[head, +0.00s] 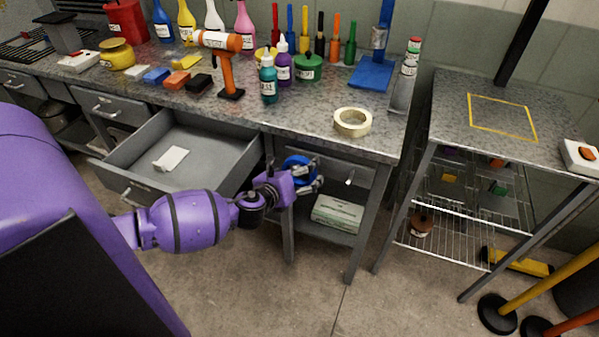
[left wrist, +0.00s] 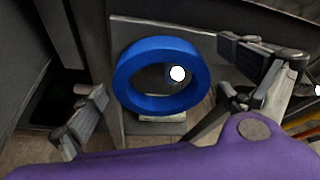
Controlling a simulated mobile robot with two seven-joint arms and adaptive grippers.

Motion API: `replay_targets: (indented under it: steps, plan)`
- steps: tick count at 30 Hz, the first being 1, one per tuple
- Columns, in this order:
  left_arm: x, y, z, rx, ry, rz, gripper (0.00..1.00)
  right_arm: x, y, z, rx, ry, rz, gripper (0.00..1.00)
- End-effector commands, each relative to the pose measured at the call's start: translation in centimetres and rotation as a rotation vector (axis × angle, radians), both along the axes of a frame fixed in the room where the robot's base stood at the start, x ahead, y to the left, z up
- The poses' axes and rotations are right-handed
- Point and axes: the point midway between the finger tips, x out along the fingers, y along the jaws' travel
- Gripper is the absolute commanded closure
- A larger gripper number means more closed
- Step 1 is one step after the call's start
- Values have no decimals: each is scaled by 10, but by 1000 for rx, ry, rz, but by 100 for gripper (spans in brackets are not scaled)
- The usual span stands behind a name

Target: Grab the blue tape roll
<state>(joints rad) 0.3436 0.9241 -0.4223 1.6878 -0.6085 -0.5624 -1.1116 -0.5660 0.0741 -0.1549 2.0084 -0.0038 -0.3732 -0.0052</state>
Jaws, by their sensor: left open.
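The blue tape roll (head: 292,163) is at the left part of the front below the bench top, partly hidden by my left gripper (head: 314,175). In the left wrist view the blue tape roll (left wrist: 160,103) faces the camera as a ring. A round white end shows through its hole, perhaps a peg or knob. My left gripper (left wrist: 166,92) is open, with one finger left of the roll and the other right of it. Both fingers look apart from the roll. My right gripper is not in view.
A cream tape roll (head: 352,122) lies on the bench top (head: 310,121) above. An open drawer (head: 205,150) is left of my gripper. A white box (head: 338,212) sits on the lower shelf. A wire-shelf table (head: 455,105) stands at the right, across a floor gap.

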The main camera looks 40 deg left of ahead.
Motion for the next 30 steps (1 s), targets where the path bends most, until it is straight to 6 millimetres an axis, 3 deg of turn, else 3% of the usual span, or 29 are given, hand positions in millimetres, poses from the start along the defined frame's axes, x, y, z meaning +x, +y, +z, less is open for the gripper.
replay_targets:
  steps: [8, 20, 30]
  plan:
    - [3, 0, -2, -1, 1, 0, 3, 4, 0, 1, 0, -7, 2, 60]
    - [3, 0, -1, -1, 0, 0, 53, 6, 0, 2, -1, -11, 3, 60]
    - [4, 0, 4, -1, -1, 0, 54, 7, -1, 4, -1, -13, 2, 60]
